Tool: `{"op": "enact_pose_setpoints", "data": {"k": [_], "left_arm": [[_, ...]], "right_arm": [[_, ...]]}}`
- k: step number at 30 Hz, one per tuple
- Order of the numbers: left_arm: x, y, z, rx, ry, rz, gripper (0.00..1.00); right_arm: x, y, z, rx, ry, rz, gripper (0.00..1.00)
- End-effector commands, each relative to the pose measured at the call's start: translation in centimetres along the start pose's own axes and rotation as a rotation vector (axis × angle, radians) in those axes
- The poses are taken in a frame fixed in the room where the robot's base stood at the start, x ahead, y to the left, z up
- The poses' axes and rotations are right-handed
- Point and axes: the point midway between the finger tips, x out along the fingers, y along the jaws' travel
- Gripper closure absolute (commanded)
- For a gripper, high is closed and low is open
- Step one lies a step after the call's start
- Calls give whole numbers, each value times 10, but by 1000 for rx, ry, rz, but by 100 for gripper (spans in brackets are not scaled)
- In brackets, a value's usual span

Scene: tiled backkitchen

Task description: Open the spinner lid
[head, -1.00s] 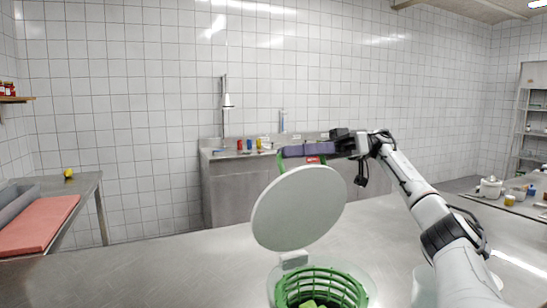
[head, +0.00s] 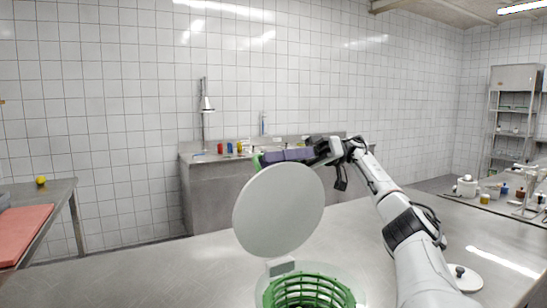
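The spinner's round pale lid (head: 278,210) stands raised on its hinge, tilted up behind the open mouth of the spinner. The green spinner basket (head: 308,291) shows below it, cut off by the bottom edge of the view. My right gripper (head: 270,157) is just behind and above the lid's top edge, with purple and green parts showing. The lid hides part of its fingertips, so I cannot tell whether they touch the lid or how far apart they are. My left gripper is not in view.
A round white lid with a dark knob (head: 461,277) lies on the steel counter to the right. A pot (head: 466,186) and jars stand farther right. A steel sink unit (head: 215,190) is at the back wall. A red board (head: 22,233) lies on the left table.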

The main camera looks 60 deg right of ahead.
Motion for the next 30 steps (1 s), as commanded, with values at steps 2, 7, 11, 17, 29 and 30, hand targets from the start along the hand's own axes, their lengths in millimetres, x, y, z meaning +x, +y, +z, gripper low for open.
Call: {"op": "enact_pose_setpoints", "data": {"k": [2, 7, 11, 17, 29, 30], "left_arm": [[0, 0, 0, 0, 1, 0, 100], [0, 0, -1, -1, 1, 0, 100], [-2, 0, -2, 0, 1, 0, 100], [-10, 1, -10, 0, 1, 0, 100], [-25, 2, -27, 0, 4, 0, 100], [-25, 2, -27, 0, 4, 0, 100]], "right_arm": [[0, -2, -2, -5, 2, -1, 71], [0, -3, -4, -9, 4, -2, 71], [0, -6, -10, -11, 3, -2, 71], [0, -22, -42, -11, 0, 2, 71], [-1, -47, -91, -5, 0, 1, 71], [-1, -48, -92, -6, 1, 0, 71]]}}
